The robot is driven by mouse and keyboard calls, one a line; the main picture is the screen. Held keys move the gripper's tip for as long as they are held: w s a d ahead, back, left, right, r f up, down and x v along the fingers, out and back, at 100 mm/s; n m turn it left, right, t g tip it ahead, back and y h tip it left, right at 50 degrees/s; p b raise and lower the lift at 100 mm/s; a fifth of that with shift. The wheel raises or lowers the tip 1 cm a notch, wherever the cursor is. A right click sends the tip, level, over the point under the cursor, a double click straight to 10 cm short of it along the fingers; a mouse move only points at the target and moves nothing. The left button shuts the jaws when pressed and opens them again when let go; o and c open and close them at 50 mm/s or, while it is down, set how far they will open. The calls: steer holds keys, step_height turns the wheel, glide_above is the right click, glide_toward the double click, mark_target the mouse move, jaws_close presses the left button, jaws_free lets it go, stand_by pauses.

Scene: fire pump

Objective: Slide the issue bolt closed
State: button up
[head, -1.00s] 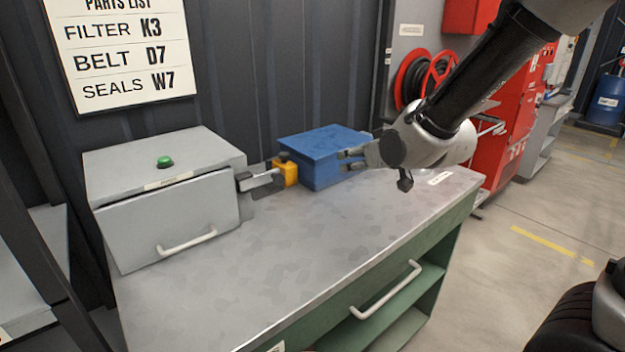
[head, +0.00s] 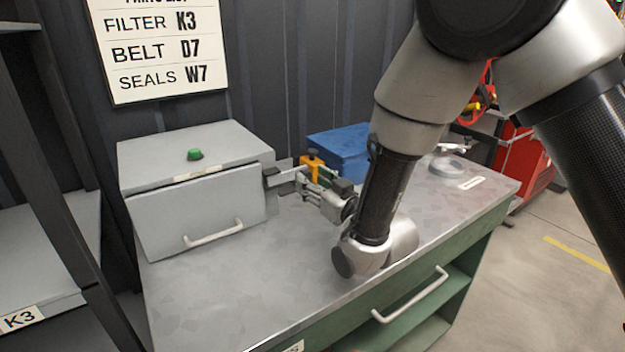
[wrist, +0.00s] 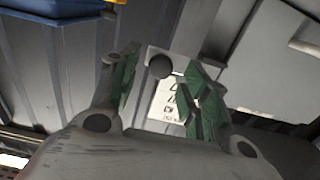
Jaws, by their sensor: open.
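The grey box (head: 195,215) on the bench has a front panel with a white handle and a green button on top. What looks like the issue bolt (head: 284,175), a pale metal bar with dark fittings, shows at the box's right side, partly hidden by my gripper. My gripper (head: 303,182) is open there, pointing left at the bar. In the wrist view my gripper (wrist: 158,85) has its green-padded fingers on either side of a dark round knob (wrist: 160,67). I cannot tell whether they touch it. A pale label (wrist: 166,100) shows beyond.
The bench top (head: 235,285) is clear in front. A shelf unit (head: 40,260) stands at the left and red equipment at the right.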

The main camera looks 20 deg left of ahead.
mark_target(285, 176)
steer(key=shift+w+a, duration=0.45)
steer(key=shift+a, duration=0.05)
steer(key=shift+c, duration=0.3)
jaws_close()
steer(key=shift+s+a, duration=1.4)
steer(key=shift+s, duration=0.3)
steer(key=shift+o, duration=0.3)
jaws_free()
steer(key=shift+s+a, duration=0.1)
